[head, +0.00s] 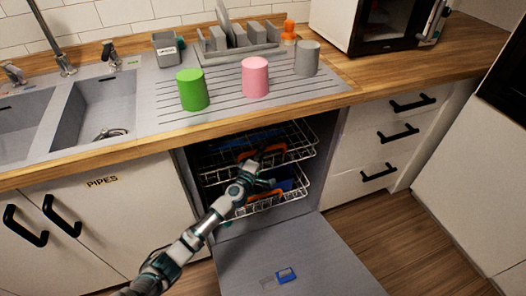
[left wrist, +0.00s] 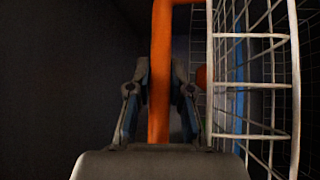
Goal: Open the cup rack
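The dishwasher stands open under the counter. Its upper wire rack (head: 297,140) carries an orange handle (head: 274,149) along its front. My left gripper (head: 263,166) is at this handle, in front of the upper rack. In the left wrist view the orange handle (left wrist: 160,80) passes between the two fingers (left wrist: 160,95), whose tips appear closed against it on both sides. The wire rack (left wrist: 255,87) also shows at the right there. My right gripper is in neither view.
The lower rack (head: 292,198) also has an orange handle and holds blue items. The lowered dishwasher door (head: 300,250) lies in front. Green (head: 192,90), pink (head: 255,78) and grey (head: 307,58) cups stand on the drainer above. Drawers (head: 375,150) flank the right side.

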